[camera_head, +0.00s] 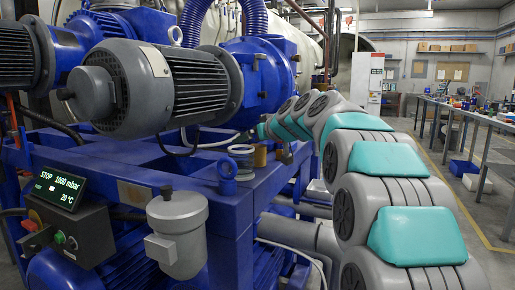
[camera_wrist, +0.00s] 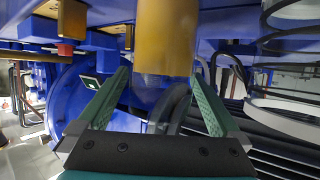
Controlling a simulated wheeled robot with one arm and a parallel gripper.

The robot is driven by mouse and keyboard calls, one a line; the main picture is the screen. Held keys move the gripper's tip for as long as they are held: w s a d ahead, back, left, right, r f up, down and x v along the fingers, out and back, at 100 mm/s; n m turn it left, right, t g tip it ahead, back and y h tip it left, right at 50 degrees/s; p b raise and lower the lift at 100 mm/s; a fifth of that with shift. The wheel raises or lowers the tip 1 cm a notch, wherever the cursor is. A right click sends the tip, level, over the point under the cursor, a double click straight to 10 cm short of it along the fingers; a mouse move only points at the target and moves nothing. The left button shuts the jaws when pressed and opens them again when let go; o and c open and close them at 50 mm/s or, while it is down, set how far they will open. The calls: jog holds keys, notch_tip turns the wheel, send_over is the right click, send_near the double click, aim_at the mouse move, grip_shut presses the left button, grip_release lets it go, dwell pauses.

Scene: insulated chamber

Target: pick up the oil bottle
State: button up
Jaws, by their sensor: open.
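The oil bottle appears to be the amber-brown cylinder (camera_head: 260,155) standing on the blue machine frame, near the middle of the head view. In the wrist view it shows as a large amber cylinder (camera_wrist: 165,35) at the top centre, with a paler translucent end pointing down the picture. My gripper (camera_wrist: 160,76) is open, its two green fingers spread on either side of the lower end of the cylinder. No contact shows between the fingers and the cylinder. In the head view my arm reaches in from the right and its end is near the bottle, with the fingers hard to make out.
A clear ringed jar (camera_head: 240,158) stands just left of the bottle; its rings also show at the right of the wrist view (camera_wrist: 290,85). A large grey motor (camera_head: 165,88) overhangs the left. An aisle lies to the right.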

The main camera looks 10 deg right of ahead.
jog(key=shift+c, duration=0.2)
jog(key=c, duration=1.5)
